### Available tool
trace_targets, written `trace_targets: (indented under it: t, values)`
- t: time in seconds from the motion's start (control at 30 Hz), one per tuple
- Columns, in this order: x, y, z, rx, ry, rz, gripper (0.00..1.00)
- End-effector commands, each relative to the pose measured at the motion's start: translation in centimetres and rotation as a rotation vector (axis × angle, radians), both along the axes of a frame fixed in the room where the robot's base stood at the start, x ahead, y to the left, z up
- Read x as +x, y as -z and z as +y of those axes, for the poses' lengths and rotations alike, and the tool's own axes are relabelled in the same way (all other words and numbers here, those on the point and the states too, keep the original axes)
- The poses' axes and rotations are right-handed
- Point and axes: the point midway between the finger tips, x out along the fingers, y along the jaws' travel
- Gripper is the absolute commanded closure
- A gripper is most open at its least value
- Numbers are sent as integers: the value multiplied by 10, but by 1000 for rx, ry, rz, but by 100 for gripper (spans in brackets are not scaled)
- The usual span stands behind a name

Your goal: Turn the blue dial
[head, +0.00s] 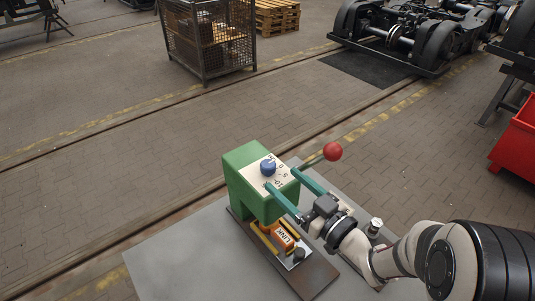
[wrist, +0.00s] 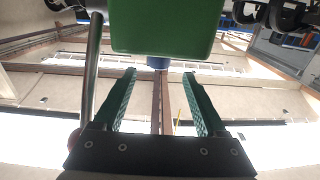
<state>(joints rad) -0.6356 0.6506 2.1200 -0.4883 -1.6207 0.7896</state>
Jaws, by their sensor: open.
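The blue dial (head: 268,167) sits on a pale, marked panel on the green housing (head: 246,166). My gripper (head: 281,176) is open and empty, its two teal fingers pointing toward the panel. In the wrist view, the fingers (wrist: 159,74) are spread apart. The blue dial (wrist: 157,62) shows between and beyond their tips, partly cut off by the green housing (wrist: 163,28). I see no contact between the fingers and the dial.
A lever with a red ball (head: 333,151) rises beside the housing, close to my gripper. An orange block marked LINK (head: 284,238) sits low at the front of the base. The grey table (head: 185,262) has bare room at left. A red bin (head: 518,140) stands at far right.

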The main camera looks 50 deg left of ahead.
Motion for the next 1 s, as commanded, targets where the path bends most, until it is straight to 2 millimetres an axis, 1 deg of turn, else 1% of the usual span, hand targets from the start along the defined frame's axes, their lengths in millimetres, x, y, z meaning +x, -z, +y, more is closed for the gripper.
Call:
trace_targets:
  t: [0.03, 0.2, 0.3, 0.4, 0.53, 0.8, 0.87, 1.0]
  values:
    - [-1, 0, 14, 0, -4, -1, 26]
    - [-1, 0, 58, 0, -2, -2, 26]
    - [-1, 0, 78, 1, 0, -1, 26]
    - [0, 0, 92, 0, 2, -1, 26]
    - [1, 0, 100, 0, 3, -1, 26]
    - [1, 0, 102, -1, 4, -1, 26]
    - [1, 0, 102, -1, 4, -1, 35]
    - [1, 0, 102, -1, 4, -1, 60]
